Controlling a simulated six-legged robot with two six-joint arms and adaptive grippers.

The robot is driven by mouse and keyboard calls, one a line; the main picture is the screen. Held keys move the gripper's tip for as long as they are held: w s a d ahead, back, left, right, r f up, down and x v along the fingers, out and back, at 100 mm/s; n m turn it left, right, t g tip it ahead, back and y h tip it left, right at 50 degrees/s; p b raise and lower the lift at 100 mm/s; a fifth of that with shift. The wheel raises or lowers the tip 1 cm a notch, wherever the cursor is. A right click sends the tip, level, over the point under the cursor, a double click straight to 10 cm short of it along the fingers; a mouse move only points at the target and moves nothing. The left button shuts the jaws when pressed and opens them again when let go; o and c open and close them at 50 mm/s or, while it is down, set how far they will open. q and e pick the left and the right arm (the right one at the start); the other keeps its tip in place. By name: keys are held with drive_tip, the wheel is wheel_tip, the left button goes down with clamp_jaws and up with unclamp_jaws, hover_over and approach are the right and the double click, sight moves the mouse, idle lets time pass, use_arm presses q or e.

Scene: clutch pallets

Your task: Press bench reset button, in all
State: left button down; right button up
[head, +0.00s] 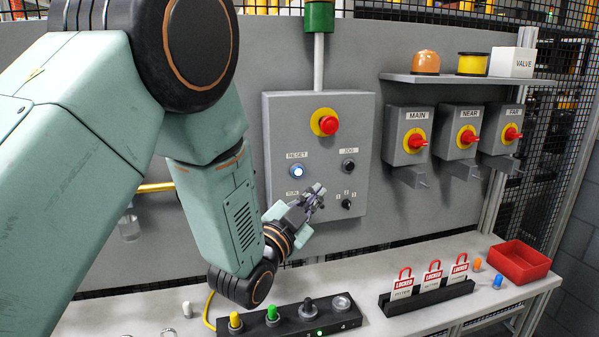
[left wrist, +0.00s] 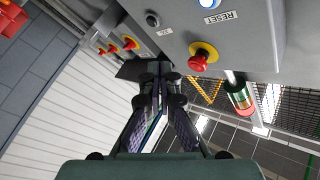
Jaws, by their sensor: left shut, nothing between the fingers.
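The reset button (head: 297,171) is a round, lit blue-white button under a RESET label on the grey control box (head: 345,215). It also shows at the top of the left wrist view (left wrist: 208,4), partly cut off by the frame edge. My left gripper (head: 318,192) is shut and empty. In the head view it lies right of and below the reset button, in front of the box's lower part. In the left wrist view its fingers (left wrist: 155,75) point towards the box's edge. Whether it touches the box cannot be told. My right gripper is not in view.
A red emergency button (head: 328,124), a JOG button (head: 348,166) and a rotary knob (head: 346,204) share the box. MAIN, NEAR and FAR switches (head: 416,141) hang at right. The bench holds a black button strip (head: 290,322), a lock-tag rack (head: 428,298) and a red bin (head: 519,262).

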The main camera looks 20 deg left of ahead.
sight(298, 171)
use_arm(q)
drive_tip(key=shift+s+a, duration=0.1)
drive_tip(key=w+a, duration=0.1)
drive_tip(key=w, duration=0.1)
drive_tip(key=w+a, duration=0.2)
drive_tip(key=w, duration=0.1)
drive_tip(key=w+a, duration=0.2)
drive_tip(key=shift+w+f+b, duration=0.1)
drive_tip(key=shift+w+b, duration=0.15)
drive_tip(key=shift+b, duration=0.05)
drive_tip(key=shift+s, duration=0.1)
idle(0.4)
idle(0.3)
drive_tip(key=shift+w+a, duration=0.1)
drive_tip(key=shift+w, duration=0.1)
idle(0.6)
drive_tip(key=shift+w+a, duration=0.2)
